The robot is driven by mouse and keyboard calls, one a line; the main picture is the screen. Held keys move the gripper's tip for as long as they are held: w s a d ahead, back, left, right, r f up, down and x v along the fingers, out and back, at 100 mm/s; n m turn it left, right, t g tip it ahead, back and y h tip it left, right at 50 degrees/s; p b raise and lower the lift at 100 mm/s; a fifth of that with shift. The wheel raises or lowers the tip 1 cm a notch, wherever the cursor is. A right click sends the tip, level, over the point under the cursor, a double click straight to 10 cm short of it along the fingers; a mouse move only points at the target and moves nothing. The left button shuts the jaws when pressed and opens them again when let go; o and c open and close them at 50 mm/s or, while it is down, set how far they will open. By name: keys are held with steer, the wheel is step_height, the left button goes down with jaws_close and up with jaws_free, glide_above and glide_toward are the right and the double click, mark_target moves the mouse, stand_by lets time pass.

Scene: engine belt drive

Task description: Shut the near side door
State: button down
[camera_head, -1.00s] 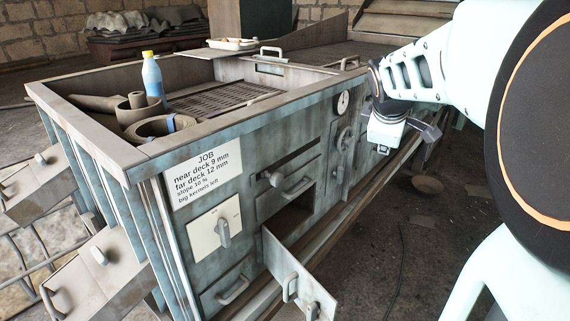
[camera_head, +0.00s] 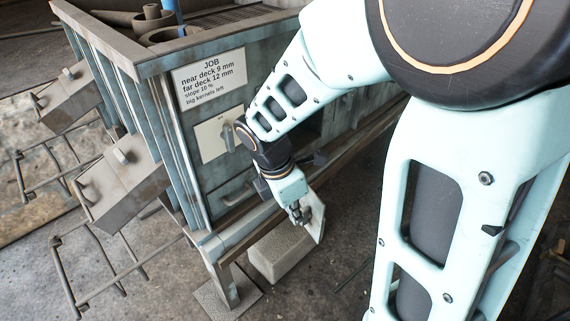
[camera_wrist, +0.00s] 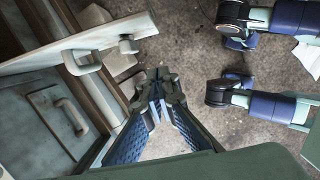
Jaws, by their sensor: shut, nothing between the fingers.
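The near side door (camera_head: 317,220) is a pale flat panel that stands swung out from the machine's side, partly hidden behind my gripper in the head view. In the wrist view the door (camera_wrist: 40,60) runs across the upper left, with its looped handle (camera_wrist: 86,62) and a small latch knob (camera_wrist: 128,44) near its free end. My gripper (camera_head: 299,215) is shut and empty, low beside the door. In the wrist view its fingertips (camera_wrist: 161,82) meet just right of and below the door's free end. I cannot tell whether they touch it. The door's opening is mostly hidden by my arm.
The grey machine (camera_head: 150,70) carries a job sign (camera_head: 209,78) and a switch plate (camera_head: 220,135). A lower panel with a handle (camera_wrist: 73,116) is left of my fingers. A pale block (camera_head: 280,252) lies on the floor below the door. Chutes (camera_head: 120,180) stick out left.

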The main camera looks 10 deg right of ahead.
mark_target(314, 219)
steer(key=d+f, duration=0.1)
steer(key=f, duration=0.1)
steer(key=w+d+f+b, duration=0.1)
steer(key=d, duration=0.1)
steer(key=w+d+f+b, duration=0.1)
steer(key=d+f, duration=0.1)
steer(key=shift+d+f, duration=0.1)
steer(key=shift+f, duration=0.2)
